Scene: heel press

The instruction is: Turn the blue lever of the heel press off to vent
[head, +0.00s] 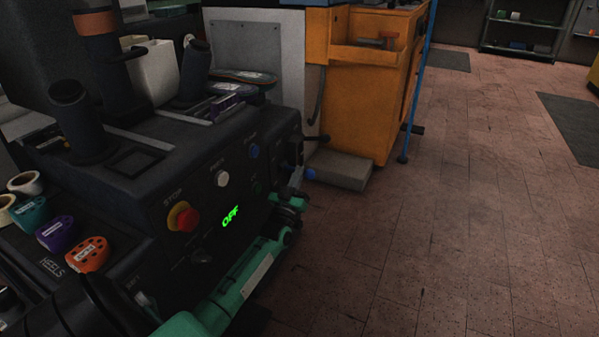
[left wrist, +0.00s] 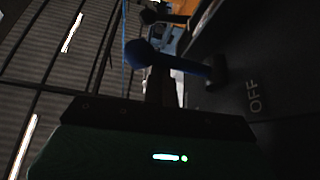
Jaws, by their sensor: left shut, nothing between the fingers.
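The heel press (head: 205,175) is a dark machine on the left of the head view. Its blue lever (left wrist: 180,62) shows in the left wrist view, with a ball end to the left and its pivot on the dark panel to the right. The lever's blue ball (head: 311,174) also shows in the head view, just past my left gripper (head: 300,188). That gripper is shut and empty, at the panel's right end. In the wrist view its fingers (left wrist: 160,88) are close to the lever's shaft, partly hidden behind it; contact cannot be told. My right gripper is out of view.
An orange cabinet (head: 360,110) and a grey block (head: 338,171) stand beyond. The tiled floor (head: 440,240) to the right is clear.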

